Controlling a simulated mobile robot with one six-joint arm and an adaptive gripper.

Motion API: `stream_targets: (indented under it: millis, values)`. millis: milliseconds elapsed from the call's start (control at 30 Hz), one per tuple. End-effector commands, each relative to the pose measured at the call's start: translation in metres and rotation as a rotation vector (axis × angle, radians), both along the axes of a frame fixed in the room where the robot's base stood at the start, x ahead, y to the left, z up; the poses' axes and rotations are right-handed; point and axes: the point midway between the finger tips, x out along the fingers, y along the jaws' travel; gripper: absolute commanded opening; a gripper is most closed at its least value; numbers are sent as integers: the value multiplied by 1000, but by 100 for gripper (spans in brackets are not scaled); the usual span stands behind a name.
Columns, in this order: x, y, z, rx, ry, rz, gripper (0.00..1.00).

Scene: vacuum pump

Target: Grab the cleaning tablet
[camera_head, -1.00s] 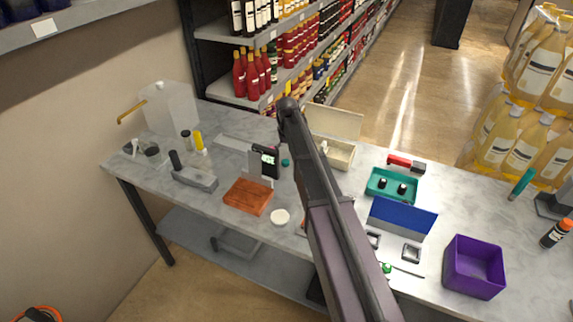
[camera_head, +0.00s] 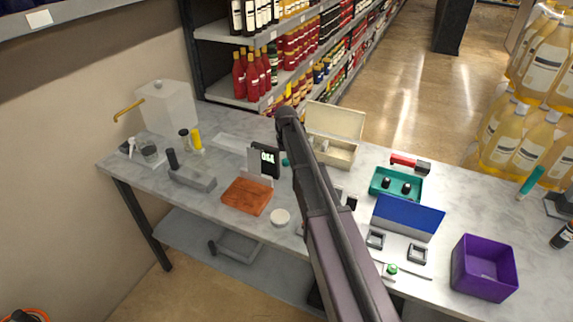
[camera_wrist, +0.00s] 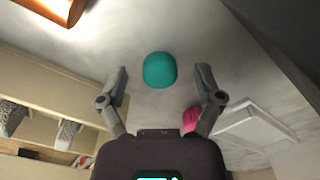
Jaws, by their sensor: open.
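A small rounded teal piece (camera_wrist: 160,70) lies on the grey worktop in the wrist view. It also shows beside the arm in the head view (camera_head: 285,160). I cannot tell for sure whether it is the cleaning tablet; no label is visible. My gripper (camera_wrist: 162,72) is open, with one finger to each side of the teal piece in the picture. The gap in depth between fingertips and piece is unclear. A pink piece (camera_wrist: 190,119) is partly hidden behind the right finger. In the head view my arm hides most of the gripper.
A black display (camera_head: 265,160) stands near the teal piece. An open cream box (camera_head: 333,153) is behind it. A brown block (camera_head: 246,196) and white disc (camera_head: 280,218) lie in front. A teal tray (camera_head: 397,187), blue-lidded case (camera_head: 408,219) and purple bin (camera_head: 483,268) are to the right.

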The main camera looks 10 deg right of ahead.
Motion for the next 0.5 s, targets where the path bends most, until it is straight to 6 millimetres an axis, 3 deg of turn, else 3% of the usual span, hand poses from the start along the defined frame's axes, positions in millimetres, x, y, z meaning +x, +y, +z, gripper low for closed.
stream_targets:
  millis: [367, 500]
  values:
    - [0, -1, 0, 0, 0, -1, 82]
    - [0, -1, 0, 0, 0, -1, 40]
